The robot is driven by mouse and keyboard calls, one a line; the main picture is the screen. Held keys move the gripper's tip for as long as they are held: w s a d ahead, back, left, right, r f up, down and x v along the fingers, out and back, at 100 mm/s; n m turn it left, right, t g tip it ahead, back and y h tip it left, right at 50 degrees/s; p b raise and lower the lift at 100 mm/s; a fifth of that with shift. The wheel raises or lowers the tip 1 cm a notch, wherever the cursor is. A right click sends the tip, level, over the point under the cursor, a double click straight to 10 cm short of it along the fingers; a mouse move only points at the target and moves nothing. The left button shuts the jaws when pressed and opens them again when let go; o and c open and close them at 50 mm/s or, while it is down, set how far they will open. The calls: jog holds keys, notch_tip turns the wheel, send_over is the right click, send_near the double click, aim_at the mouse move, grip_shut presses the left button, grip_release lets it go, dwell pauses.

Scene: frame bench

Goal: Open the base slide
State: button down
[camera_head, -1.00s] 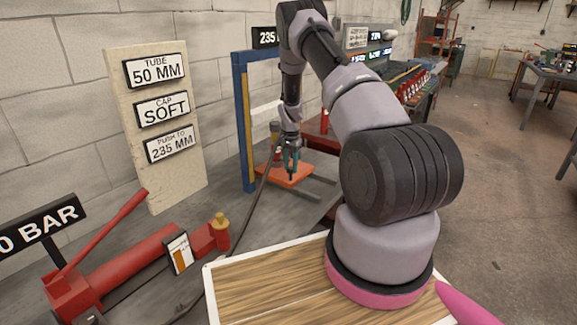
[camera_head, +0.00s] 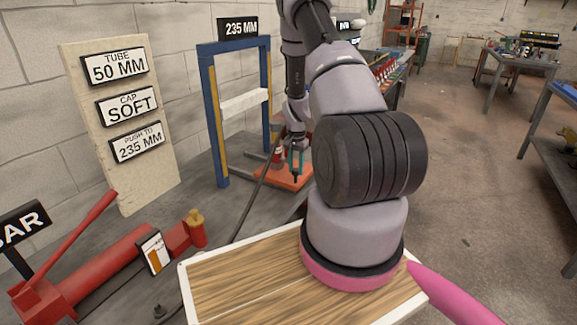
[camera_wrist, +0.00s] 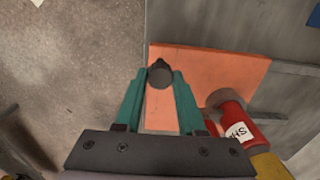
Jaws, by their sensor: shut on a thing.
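The base slide is an orange plate (camera_head: 294,182) on the grey bench, at the foot of a blue press frame (camera_head: 207,110). In the wrist view the plate (camera_wrist: 205,75) lies below my gripper, with a dark round knob (camera_wrist: 160,73) at its left edge. My gripper (camera_wrist: 160,84) has its teal fingers closed around this knob. In the head view my gripper (camera_head: 296,172) is over the plate, and the knob is too small to make out clearly. My arm hides part of the frame's surroundings.
A red hydraulic pump (camera_head: 125,255) lies front left, and a dark hose crosses the bench. Open floor (camera_head: 460,190) lies to the right.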

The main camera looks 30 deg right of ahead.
jog(key=shift+s+d, duration=0.25)
jog(key=shift+s, duration=0.05)
jog(key=c, duration=0.5)
grip_release()
jog(key=shift+r, duration=0.1)
notch_tip(320, 180, up, 11)
jog(key=shift+s+f, duration=0.1)
jog(key=shift+f, duration=0.1)
dwell(0.3)
